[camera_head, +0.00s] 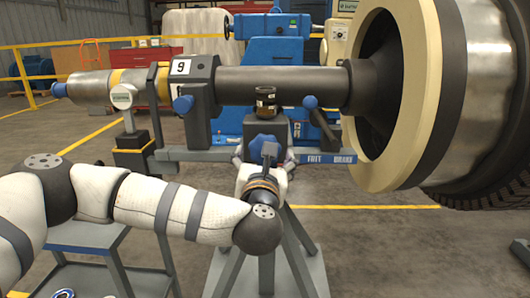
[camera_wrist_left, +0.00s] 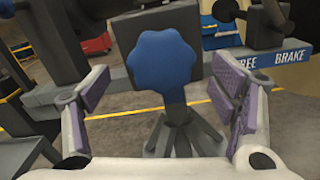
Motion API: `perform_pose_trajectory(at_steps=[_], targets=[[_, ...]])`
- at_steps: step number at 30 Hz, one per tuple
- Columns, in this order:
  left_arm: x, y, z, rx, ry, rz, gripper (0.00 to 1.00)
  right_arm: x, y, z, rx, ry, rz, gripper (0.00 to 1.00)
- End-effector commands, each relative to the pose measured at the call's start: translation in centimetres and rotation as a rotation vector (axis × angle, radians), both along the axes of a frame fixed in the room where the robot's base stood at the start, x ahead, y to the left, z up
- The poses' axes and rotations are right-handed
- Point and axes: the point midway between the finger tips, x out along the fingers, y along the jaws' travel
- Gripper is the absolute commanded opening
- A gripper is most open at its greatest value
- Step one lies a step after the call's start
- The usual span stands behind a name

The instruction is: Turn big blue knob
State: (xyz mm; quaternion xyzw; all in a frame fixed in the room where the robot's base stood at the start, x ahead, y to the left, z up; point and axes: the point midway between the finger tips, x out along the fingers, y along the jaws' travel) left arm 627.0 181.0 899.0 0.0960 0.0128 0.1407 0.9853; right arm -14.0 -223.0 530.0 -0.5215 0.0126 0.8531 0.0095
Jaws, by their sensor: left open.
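The big blue knob (camera_head: 262,147) is on the front of a dark block on the stand, below the long grey shaft. In the wrist view the lobed knob (camera_wrist_left: 162,62) faces me in full, a little above centre. My left gripper (camera_head: 265,160) is in front of the knob and hides part of it in the head view. In the wrist view my left gripper (camera_wrist_left: 158,80) is open, with one purple-padded finger on each side of the knob and gaps between. I cannot tell whether the fingertips reach its depth. My right gripper is not in view.
The bar labelled FREE and BRAKE (camera_head: 330,158) runs beside the knob, near the right finger in the wrist view. Above are the shaft (camera_head: 285,86) and a smaller blue knob (camera_head: 310,102). A large wheel rotor (camera_head: 405,90) fills the right. Stand legs are below.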

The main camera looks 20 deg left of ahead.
Motion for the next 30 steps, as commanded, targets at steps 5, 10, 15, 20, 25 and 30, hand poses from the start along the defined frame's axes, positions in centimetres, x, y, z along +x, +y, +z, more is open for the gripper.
perform_pose_trajectory(at_steps=[5, 10, 15, 20, 25, 30], targets=[[3.1, 0.8, -0.1, 0.001, 0.001, -0.001, 0.79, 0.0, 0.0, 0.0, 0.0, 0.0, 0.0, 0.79], [4.1, 1.1, -0.1, 0.001, 0.002, -0.003, 0.79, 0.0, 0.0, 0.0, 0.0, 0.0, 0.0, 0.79], [4.1, 1.0, -0.1, 0.001, 0.002, -0.004, 0.79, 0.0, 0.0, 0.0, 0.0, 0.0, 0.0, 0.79], [4.0, 1.0, -0.1, 0.002, 0.003, -0.004, 0.49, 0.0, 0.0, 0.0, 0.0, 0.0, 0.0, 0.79], [4.0, 1.0, -0.1, 0.002, 0.003, -0.004, 0.31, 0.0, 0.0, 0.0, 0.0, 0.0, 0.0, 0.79], [4.0, 1.0, 0.0, 0.017, 0.007, -0.004, 0.31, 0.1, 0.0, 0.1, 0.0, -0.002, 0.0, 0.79]])
